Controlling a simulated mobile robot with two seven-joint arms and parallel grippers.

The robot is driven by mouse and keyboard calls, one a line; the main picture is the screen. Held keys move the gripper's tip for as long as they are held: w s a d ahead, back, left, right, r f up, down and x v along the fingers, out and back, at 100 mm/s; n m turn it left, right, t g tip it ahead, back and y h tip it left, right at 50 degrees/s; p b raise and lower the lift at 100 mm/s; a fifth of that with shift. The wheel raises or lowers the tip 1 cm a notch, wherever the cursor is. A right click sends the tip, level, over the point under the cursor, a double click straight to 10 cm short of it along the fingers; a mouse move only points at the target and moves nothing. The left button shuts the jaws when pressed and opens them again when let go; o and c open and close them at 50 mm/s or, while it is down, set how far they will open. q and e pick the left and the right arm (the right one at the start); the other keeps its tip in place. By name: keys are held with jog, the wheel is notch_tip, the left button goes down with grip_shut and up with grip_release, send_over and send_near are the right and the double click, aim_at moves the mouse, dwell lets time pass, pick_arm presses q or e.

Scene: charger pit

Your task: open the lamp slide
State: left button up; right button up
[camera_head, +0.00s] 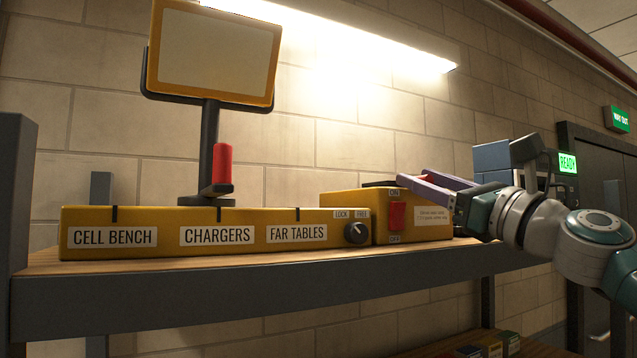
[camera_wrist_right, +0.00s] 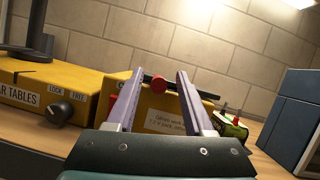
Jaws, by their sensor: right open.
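The lamp slide is a long yellow rail (camera_head: 165,217) on the bench, labelled CELL BENCH, CHARGERS and FAR TABLES. Its lamp panel (camera_head: 213,55) stands on a dark post, whose foot sits near the CHARGERS mark. A red handle (camera_head: 222,165) stands upright on that foot. A dark LOCK/FREE knob (camera_head: 356,232) is at the rail's right end and also shows in the wrist view (camera_wrist_right: 60,111); its setting is hard to read. My right gripper (camera_head: 412,178) is open and empty, its purple fingers by the yellow switch box, right of the knob. My left gripper is out of view.
The yellow switch box (camera_head: 346,203) with a red switch (camera_head: 397,216) adjoins the rail's right end. A blue-grey box (camera_wrist_right: 291,115) and a small green item (camera_wrist_right: 231,128) stand farther right. The brick wall is close behind. Space in front of the rail is clear.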

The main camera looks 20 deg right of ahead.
jog(key=shift+f, duration=0.1)
jog(key=b+v, duration=0.4)
jog(key=v, duration=0.6)
dwell(0.3)
